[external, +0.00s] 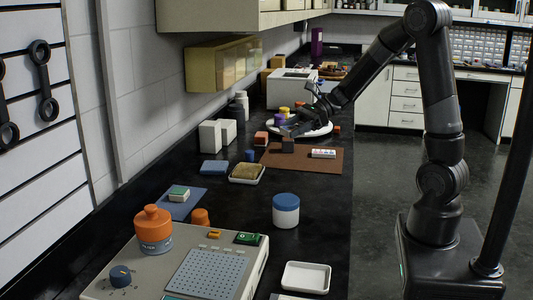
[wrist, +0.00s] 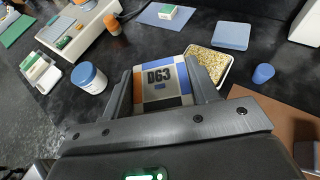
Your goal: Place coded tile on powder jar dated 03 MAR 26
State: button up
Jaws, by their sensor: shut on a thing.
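My gripper (wrist: 161,72) is shut on a coded tile (wrist: 162,82) marked "D63", with white, blue, black and orange patches. The tile is held between the two fingers in the wrist view. In the external view my gripper (external: 291,129) is over the far part of the bench, and I cannot make out the tile there. A white jar with a blue lid (external: 286,211) stands upright on the bench; it also shows in the wrist view (wrist: 88,78). An orange lidded jar (external: 154,231) stands on the pale device. No jar date is legible.
A blue mat (external: 180,204), an orange cup (external: 200,217) and a white tray (external: 305,277) are nearer. Black bench around the blue-lidded jar is clear.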

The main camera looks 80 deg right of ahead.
jog(key=s+a+r+n+g+y, duration=0.2)
jog(key=a+n+g+y, duration=0.25)
jog(key=a, duration=0.45)
jog(key=n+g, duration=0.6)
send_over(286, 199)
jog(key=shift+y, duration=0.35)
jog(key=f, duration=0.5)
jog(key=shift+s+d+f, duration=0.1)
jog(key=shift+d+f, duration=0.1)
jog(key=shift+d, duration=0.1)
jog(key=shift+a+f, duration=0.3)
jog(key=shift+f, duration=1.9)
jog(key=shift+f, duration=0.15)
jog(key=o, duration=1.1)
jog(key=shift+c, duration=0.2)
